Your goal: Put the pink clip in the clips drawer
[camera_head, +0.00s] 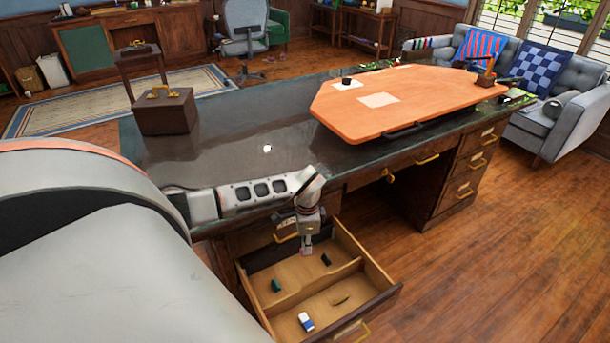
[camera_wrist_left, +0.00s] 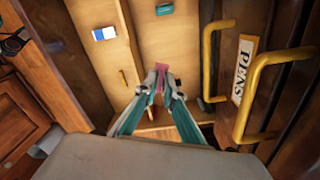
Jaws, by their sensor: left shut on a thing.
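My left gripper (camera_head: 306,249) hangs pointing down over the open wooden drawer (camera_head: 376,280) of the desk. It is shut on the small pink clip (camera_wrist_left: 162,69), which shows between the fingertips in the left wrist view (camera_wrist_left: 162,82). In the head view the clip is a tiny pinkish spot at the fingertips, above the drawer's floor. The drawer is divided into compartments. It holds a green item (camera_head: 276,285), a black item (camera_head: 326,260), a blue-and-white eraser (camera_head: 306,321) and a thin brown item (camera_head: 341,300). No label on the open drawer is readable. My right gripper is out of view.
The dark desk top (camera_head: 220,160) carries a brown box (camera_head: 166,112) and an orange board (camera_head: 410,100). Closed drawers (camera_head: 470,165) stand at right; wooden floor (camera_head: 500,250) is clear.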

